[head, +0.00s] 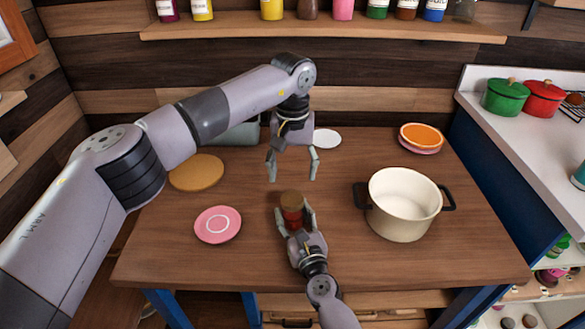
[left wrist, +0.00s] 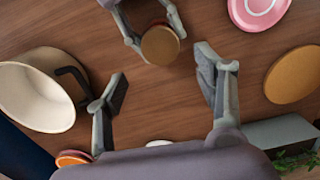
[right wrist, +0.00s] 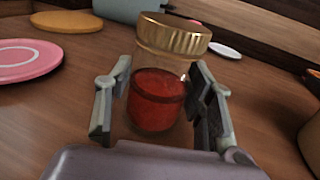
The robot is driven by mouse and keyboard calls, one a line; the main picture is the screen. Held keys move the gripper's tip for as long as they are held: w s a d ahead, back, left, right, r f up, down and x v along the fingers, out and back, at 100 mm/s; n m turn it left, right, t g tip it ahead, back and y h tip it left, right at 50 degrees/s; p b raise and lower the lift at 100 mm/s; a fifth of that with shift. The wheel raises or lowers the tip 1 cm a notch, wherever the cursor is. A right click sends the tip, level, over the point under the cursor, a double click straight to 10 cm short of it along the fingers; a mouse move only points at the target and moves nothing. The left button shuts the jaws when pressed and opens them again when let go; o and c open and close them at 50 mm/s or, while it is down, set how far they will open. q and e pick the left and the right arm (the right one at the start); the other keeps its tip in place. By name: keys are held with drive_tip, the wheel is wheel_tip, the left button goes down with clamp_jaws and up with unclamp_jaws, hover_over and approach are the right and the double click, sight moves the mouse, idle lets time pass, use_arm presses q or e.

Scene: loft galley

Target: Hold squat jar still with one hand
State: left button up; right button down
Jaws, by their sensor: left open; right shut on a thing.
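The squat jar (head: 291,203) stands upright on the wooden table, with a gold-brown lid and red contents. In the right wrist view the jar (right wrist: 157,95) is between the two fingers, its lid (right wrist: 174,35) above them. My right gripper (head: 296,220) is shut on the jar from the front. My left gripper (head: 293,172) is open and empty, pointing down above the table just behind the jar. In the left wrist view the jar's lid (left wrist: 160,45) shows beyond the open left fingers (left wrist: 165,85).
A cream pot (head: 402,205) with dark handles stands to the right of the jar. A pink plate (head: 217,225) lies to the left, a round wooden board (head: 197,173) behind it. An orange dish (head: 421,136) and a white saucer (head: 327,139) are at the back.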

sight(292, 198)
use_arm(q)
drive_tip(key=m, duration=0.3)
drive_tip(key=shift+f+m, duration=0.1)
drive_tip(key=shift+m, duration=0.2)
drive_tip(key=shift+f, duration=3.95)
drive_tip(key=shift+c, duration=0.4)
